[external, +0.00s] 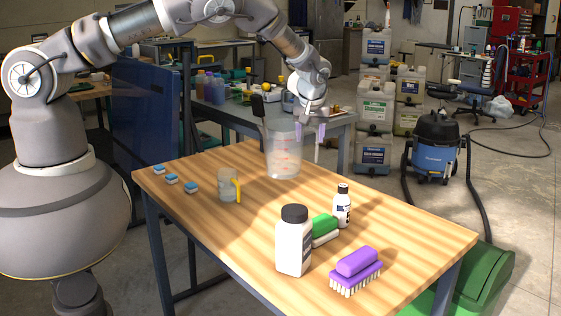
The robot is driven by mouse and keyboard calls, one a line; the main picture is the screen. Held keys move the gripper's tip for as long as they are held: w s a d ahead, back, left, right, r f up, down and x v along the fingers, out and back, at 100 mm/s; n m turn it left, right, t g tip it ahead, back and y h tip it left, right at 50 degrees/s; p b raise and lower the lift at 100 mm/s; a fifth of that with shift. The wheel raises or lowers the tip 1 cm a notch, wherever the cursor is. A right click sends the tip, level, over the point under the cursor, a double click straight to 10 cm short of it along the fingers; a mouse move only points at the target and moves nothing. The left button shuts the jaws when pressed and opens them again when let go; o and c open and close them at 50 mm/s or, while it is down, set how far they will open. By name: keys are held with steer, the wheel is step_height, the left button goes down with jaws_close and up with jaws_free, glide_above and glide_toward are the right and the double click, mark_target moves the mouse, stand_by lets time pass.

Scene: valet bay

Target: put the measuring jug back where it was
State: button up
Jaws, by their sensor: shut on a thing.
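The measuring jug (284,158) is a clear, upright vessel with red graduation marks, at the far side of the wooden table (215,236). My gripper (310,131) is at the right of the jug's rim, pointing down, and is shut on the jug. The exact contact between the fingers and the jug is hard to make out. I cannot tell whether the jug's base touches the table top or hangs just above it.
A small cup with a yellow handle (228,186) and several blue-and-white blocks (172,179) stand left. A white black-capped bottle (294,243), a smaller bottle (342,205), a green brush (324,228) and a purple brush (357,268) stand towards the front right. The table's middle is clear.

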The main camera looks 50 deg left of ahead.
steer(key=shift+r, duration=0.5)
steer(key=s+a+r+b, duration=0.1)
steer(key=s+a+b, duration=0.35)
steer(key=a, duration=1.05)
steer(key=s+a+m+b, duration=0.1)
steer(key=s+a+b, duration=0.1)
steer(key=s+a, duration=1.05)
steer(key=w+a+f+b, duration=0.3)
steer(key=w+f+b, duration=0.2)
steer(key=w+f, duration=0.5)
steer(key=shift+w+a, duration=0.25)
steer(key=shift+w, duration=1.5)
steer(key=shift+f, duration=0.1)
